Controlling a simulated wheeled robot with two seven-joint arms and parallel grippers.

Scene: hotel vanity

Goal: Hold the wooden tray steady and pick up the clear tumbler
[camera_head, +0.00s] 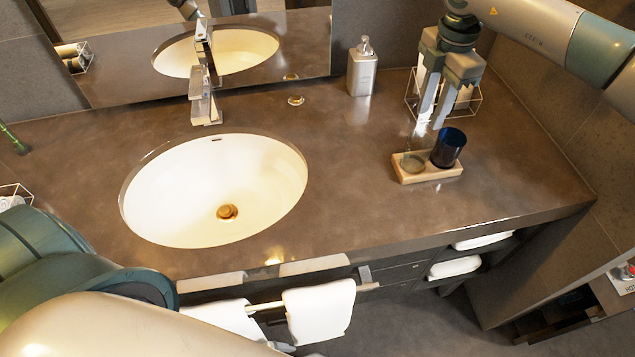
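The wooden tray (432,176) lies on the counter to the right of the basin. The clear tumbler (412,161) stands upright at the left end of the tray and is hard to make out against the counter. A dark blue tumbler (449,147) stands next to it at the tray's right end. My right gripper (429,128) points down from above, its two fingers apart with a gap between them. The fingertips are at the clear tumbler's upper part, beside the blue one; I cannot tell whether they touch either. My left arm shows at the lower left; its gripper is out of view.
A wire basket (470,108) stands behind my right gripper. A silver soap dispenser (362,68) stands at the back by the mirror. The basin (160,200) and faucet (204,100) are to the left. The counter between basin and tray is clear. White towels (320,308) hang below the front edge.

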